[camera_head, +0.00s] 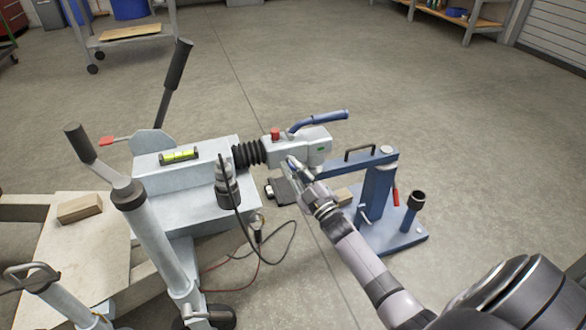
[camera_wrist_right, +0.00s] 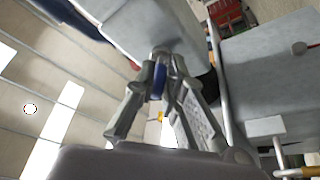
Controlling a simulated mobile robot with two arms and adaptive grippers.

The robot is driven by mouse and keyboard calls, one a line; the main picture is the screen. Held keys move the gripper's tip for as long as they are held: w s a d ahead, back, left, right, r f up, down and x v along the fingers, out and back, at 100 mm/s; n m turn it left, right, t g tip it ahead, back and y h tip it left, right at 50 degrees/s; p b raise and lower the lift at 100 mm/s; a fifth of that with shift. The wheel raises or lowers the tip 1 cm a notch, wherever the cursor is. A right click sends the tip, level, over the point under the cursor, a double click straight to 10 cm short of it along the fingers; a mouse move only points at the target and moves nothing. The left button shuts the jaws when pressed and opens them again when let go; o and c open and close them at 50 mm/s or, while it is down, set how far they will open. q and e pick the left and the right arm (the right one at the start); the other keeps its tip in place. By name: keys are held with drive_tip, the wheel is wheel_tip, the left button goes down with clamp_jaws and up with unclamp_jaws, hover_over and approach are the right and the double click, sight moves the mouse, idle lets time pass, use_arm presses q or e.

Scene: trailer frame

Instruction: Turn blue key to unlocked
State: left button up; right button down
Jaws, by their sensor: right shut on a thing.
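The blue key (camera_wrist_right: 157,82) shows between my right gripper's fingertips in the right wrist view, at the underside of the pale coupling head. The coupling head (camera_head: 312,146) is a light grey housing with a blue handle on top, in the middle of the head view. My right gripper (camera_head: 297,172) reaches up to its lower front side and is shut on the key; its fingertips also show in the wrist view (camera_wrist_right: 164,80). The gripper hides most of the key in the head view, and I cannot tell the key's turned position. My left gripper is not in view.
A black bellows (camera_head: 249,153) joins the head to the grey trailer frame (camera_head: 185,203). A blue stand (camera_head: 376,187) with a red handle is right of my gripper. Cables (camera_head: 262,256) hang below left. Open floor lies behind.

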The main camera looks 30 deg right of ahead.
drive_tip(key=m+h, duration=0.2)
drive_tip(key=m, duration=0.3)
drive_tip(key=shift+d+r+t+h, duration=0.15)
drive_tip(key=shift+r+t+h, duration=0.25)
drive_tip(key=m+h, duration=0.1)
drive_tip(key=m, duration=0.2)
drive_tip(key=m+h, duration=0.2)
drive_tip(key=m, duration=0.1)
drive_tip(key=shift+d+p, duration=0.1)
drive_tip(key=shift+p, duration=0.3)
drive_tip(key=shift+m, duration=0.4)
drive_tip(key=c, duration=1.7)
unclamp_jaws()
drive_tip(key=shift+f, duration=0.25)
